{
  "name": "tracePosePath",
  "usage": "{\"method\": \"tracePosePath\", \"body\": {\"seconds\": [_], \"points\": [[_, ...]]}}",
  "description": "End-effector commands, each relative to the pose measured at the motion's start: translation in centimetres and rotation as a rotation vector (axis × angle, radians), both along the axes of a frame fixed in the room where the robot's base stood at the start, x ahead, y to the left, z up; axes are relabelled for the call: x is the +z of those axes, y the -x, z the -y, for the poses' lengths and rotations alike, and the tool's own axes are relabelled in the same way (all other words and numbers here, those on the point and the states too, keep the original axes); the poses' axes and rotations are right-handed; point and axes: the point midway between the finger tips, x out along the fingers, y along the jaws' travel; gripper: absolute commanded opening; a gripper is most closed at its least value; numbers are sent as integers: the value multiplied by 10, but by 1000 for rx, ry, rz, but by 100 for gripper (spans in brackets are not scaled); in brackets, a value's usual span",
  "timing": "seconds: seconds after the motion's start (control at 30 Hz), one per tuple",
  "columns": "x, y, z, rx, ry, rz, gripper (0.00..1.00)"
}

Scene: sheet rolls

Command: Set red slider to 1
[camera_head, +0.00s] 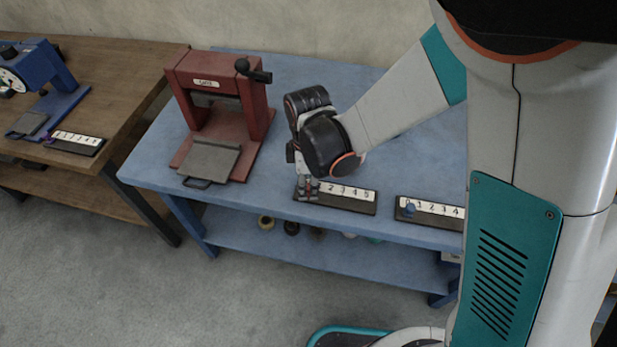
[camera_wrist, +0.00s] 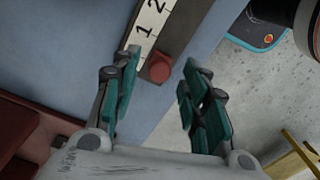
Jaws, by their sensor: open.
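The red slider (camera_wrist: 160,68) is a small red knob at one end of a black scale block (camera_wrist: 178,38) in the wrist view. The block's white strip (camera_wrist: 150,28) shows 1 and 2, and the knob sits beyond the 1, at the block's end. My gripper (camera_wrist: 161,66) is open, with one finger on each side of the knob. I see gaps there and cannot tell any contact. In the head view my gripper (camera_head: 308,188) is low over the left end of the block (camera_head: 345,204), where 2 to 5 show and the fingers largely hide the knob.
A blue slider (camera_head: 409,208) on a similar block stands to the right on the blue table (camera_head: 260,190). A red press (camera_head: 215,105) stands left of my gripper. A brown table (camera_head: 100,75) with a blue machine and a purple slider is at the far left.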

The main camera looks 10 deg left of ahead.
Motion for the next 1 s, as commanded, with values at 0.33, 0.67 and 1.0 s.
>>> {"method": "tracePosePath", "body": {"seconds": [0.33,0.67,1.0], "points": [[-2,0,0,-1,0,0,32],[-2,0,2,-2,0,0,0],[-2,2,24,-2,0,0,0]]}}
